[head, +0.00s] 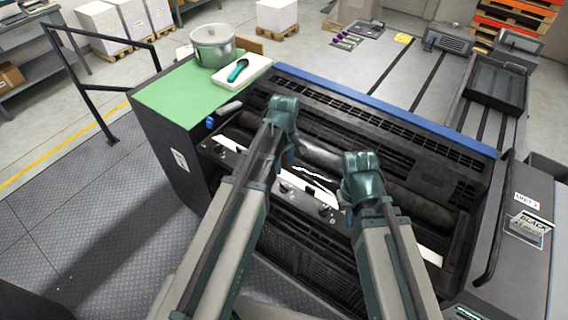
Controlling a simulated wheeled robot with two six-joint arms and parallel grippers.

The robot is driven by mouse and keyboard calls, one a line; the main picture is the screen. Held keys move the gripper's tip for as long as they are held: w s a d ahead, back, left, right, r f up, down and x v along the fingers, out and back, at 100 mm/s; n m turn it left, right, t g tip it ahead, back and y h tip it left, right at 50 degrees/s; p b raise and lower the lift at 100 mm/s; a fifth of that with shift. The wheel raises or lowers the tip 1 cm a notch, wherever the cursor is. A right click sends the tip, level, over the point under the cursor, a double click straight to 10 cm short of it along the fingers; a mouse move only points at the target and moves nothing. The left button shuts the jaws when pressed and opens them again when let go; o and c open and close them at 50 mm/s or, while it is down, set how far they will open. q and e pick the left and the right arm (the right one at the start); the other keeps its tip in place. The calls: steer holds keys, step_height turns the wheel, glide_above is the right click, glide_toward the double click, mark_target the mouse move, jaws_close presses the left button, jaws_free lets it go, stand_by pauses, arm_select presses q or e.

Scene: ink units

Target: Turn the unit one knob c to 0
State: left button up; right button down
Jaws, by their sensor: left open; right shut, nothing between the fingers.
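The black ink unit stands in front of me with a "UNIT 1" label (527,201) on its right-hand cabinet. A dark panel strip with small knobs runs along its near edge. One knob (323,210) sits beside a letter that looks like D, and another knob (284,187) is to its left. The letters are too small to tell which is knob c. My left gripper (297,147) points down over the panel, open, its fingers partly hidden by its wrist. My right gripper (346,196) is shut and empty, close to the panel's right part. Whether it touches a knob is unclear.
A green-topped cabinet (160,99) at the left holds a metal pot (213,46) and a white tray (258,66) with a teal-handled tool. Rollers and grilles lie behind the panel. A black handrail (86,92) stands at the left. The floor there is clear.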

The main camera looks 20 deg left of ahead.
arm_select(q)
step_height(320, 180, up, 4)
steer(key=p, duration=0.3)
arm_select(e)
step_height(320, 180, up, 4)
